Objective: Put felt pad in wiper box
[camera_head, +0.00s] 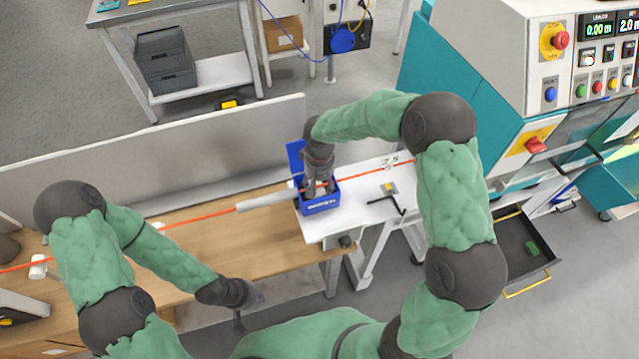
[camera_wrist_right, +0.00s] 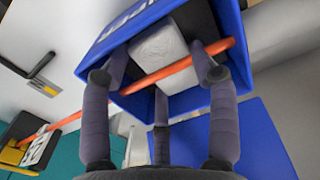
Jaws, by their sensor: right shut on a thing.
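The blue wiper box (camera_head: 322,206) stands at the left end of the white bench, with its blue lid (camera_head: 295,160) raised. My right gripper (camera_head: 319,187) points down into the box. In the right wrist view its fingers (camera_wrist_right: 158,74) reach in around a whitish felt pad (camera_wrist_right: 158,48) and are shut on it.
The orange cable (camera_head: 215,213) runs across the wooden table (camera_head: 270,245), through the box and over the white bench (camera_head: 350,218). A grey tube (camera_head: 265,201) lies left of the box. A black-handled tool (camera_head: 390,200) lies right of it. An open drawer (camera_head: 515,245) is further right.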

